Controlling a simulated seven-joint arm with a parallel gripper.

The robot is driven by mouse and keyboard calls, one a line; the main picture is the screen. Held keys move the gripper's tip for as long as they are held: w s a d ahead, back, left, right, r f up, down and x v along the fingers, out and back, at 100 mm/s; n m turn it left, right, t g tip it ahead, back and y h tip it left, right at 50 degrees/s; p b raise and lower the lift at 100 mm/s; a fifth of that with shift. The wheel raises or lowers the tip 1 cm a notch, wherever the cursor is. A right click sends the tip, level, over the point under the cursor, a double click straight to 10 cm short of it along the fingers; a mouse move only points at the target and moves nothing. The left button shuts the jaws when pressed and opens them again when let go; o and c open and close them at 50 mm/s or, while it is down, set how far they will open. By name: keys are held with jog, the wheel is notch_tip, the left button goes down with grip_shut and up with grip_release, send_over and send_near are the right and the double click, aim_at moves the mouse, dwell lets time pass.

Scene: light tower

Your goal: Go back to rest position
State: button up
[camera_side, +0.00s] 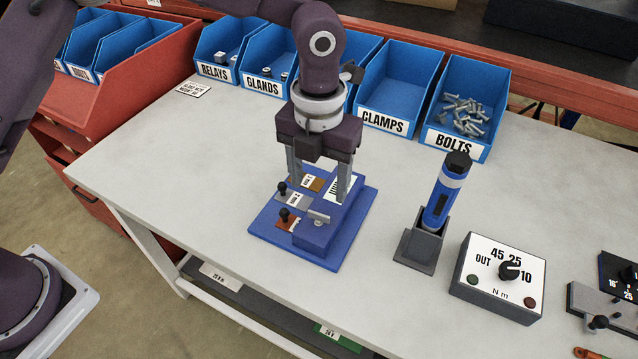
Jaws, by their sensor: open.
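My gripper (323,180) points down over a blue fixture (357,222) on the grey table. Its two fingers are apart, one on each side of the fixture's back part, and I see nothing held between them. Whether the fingertips touch the fixture cannot be told. The fixture carries labelled plates, one orange-brown (310,184), one grey (292,199) and one red-brown (287,222), with black knobs (284,214) on the left. A small metal latch (319,217) sits on its raised blue block.
Blue bins line the back, including clamps (390,95) and bolts (462,108). Right of the fixture, a blue tool (440,200) stands in a grey holder (419,250). A dial box (497,279) is beside it. The table's left part (180,160) is clear.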

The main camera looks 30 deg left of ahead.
jog(key=s+a+r+n+t+y, duration=0.1)
jog(key=s+a+r+n+t, duration=0.1)
jog(key=s+a+r+n, duration=0.5)
jog(key=s+a+r+n+t+y, duration=0.1)
jog(key=s+a+r+n, duration=0.2)
jog(key=a+r+n, duration=0.7)
jog(key=s+a+n+t+h, duration=0.1)
jog(key=s+a+n, duration=0.1)
jog(key=s+n, duration=0.4)
jog(key=s+a+n+t+h, duration=0.1)
jog(key=s+a+n, duration=0.1)
jog(key=s+n, duration=0.5)
jog(key=shift+s+a+f+n+t, duration=0.2)
jog(key=shift+a+f+n+t, duration=0.15)
jog(key=shift+n, duration=2.35)
